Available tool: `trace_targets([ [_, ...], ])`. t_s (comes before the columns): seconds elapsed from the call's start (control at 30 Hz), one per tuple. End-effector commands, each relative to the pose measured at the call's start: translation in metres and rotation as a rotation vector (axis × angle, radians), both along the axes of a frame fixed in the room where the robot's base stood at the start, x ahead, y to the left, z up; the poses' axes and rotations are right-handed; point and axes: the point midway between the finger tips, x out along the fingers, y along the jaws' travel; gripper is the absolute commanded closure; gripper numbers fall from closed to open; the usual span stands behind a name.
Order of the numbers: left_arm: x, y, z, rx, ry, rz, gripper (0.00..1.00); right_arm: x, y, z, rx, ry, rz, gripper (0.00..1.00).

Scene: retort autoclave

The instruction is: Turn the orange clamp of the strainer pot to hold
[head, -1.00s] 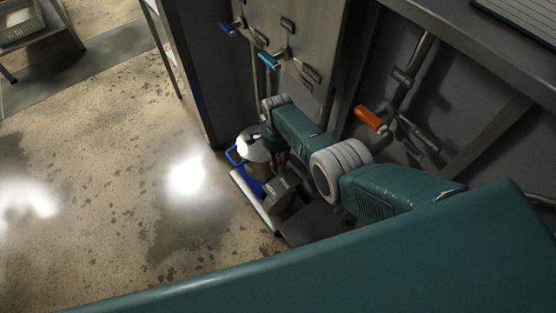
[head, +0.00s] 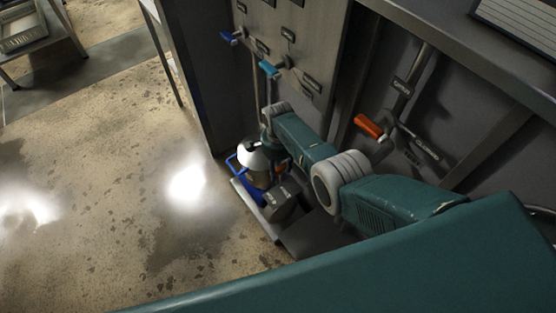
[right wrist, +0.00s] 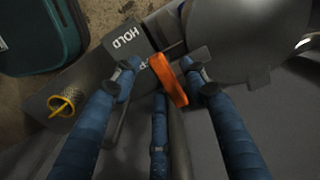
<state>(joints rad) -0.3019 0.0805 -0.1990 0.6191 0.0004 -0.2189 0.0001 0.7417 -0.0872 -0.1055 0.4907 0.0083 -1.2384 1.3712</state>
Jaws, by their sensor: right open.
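The strainer pot (head: 252,162), with a shiny domed top and blue parts, stands low beside the cabinet in the head view. In the right wrist view its rounded metal body (right wrist: 250,30) fills the upper right. The orange clamp (right wrist: 172,86) is a short bar beside the pot. A dark plate marked HOLD (right wrist: 125,38) lies to its upper left, and a second label is partly covered. My right gripper (right wrist: 158,74) is open, its blue fingers on both sides of the clamp and a third finger below. Contact cannot be told. My left gripper is not in view.
The floor (head: 110,190) to the left is clear.

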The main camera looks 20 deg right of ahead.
Motion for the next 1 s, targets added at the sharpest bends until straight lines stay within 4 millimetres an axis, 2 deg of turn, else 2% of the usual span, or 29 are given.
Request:
trace_targets([
  [0.23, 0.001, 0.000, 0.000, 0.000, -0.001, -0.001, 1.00, 0.000, 0.000, 0.026, 0.000, -0.004, -0.001, 0.56],
  [0.6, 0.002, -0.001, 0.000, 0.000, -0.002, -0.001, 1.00, 0.001, 0.000, 0.098, 0.001, -0.003, -0.002, 0.56],
  [0.77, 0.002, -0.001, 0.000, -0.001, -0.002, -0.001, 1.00, 0.000, 0.000, 0.112, 0.000, -0.001, -0.002, 0.56],
  [1.0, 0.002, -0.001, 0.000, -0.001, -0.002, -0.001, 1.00, 0.000, 0.000, 0.116, 0.001, 0.000, -0.001, 0.56],
])
